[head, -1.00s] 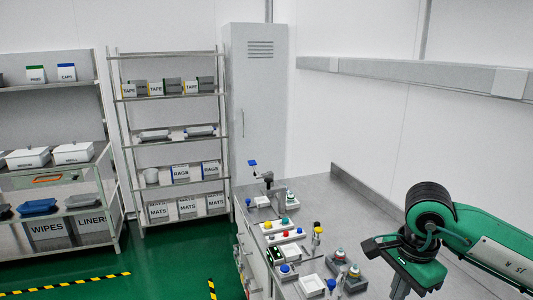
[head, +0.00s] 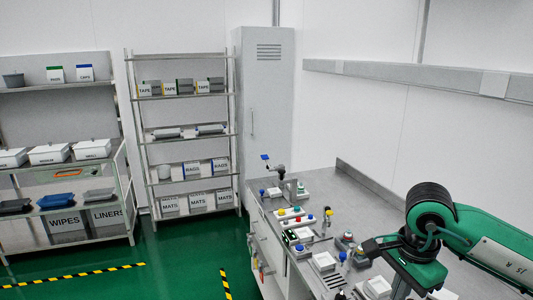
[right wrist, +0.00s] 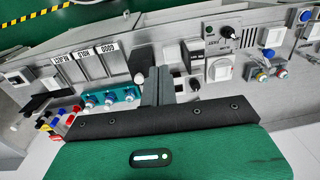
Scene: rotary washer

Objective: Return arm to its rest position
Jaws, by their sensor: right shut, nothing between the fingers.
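My right arm comes in from the right in the head view, green with a dark grey joint. Its gripper (head: 400,284) points down over the near part of the grey counter (head: 352,186); its tips are not clear there. In the right wrist view the two dark fingers of this gripper (right wrist: 160,78) are together, with nothing between them. They hang in front of the counter's equipment, and I see no sure contact. My left gripper is in neither view.
The counter carries a yellow-and-red-button panel (head: 291,213) and other small devices. The right wrist view shows labelled bins (right wrist: 92,66), a teal holder (right wrist: 108,98) and a black-knob panel (right wrist: 222,42). A cabinet (head: 265,110) and shelves (head: 187,102) stand behind. Green floor (head: 185,250) is open at left.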

